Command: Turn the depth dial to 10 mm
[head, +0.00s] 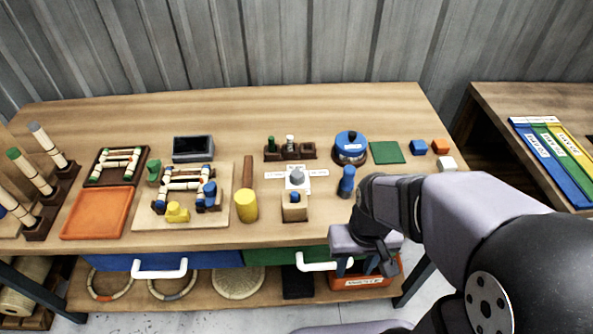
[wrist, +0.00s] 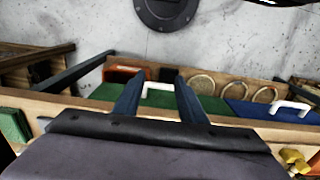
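The depth dial appears to be the grey knob (head: 296,177) on a white plate in the middle of the workbench, in the head view. White label strips lie to its left and right; their print is too small to read, so I cannot tell the setting. My gripper (head: 364,266) hangs at the bench's front edge, to the right of the dial and nearer the camera. In the wrist view my gripper (wrist: 158,98) has its two fingers apart with nothing between them; the dial is not visible there.
A blue-topped wooden block (head: 294,207) stands just in front of the dial, a blue peg (head: 347,182) to its right. A small rack (head: 290,152) stands behind it; a yellow cylinder (head: 246,205) is to the left. A green drawer (head: 281,252) is below the bench top.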

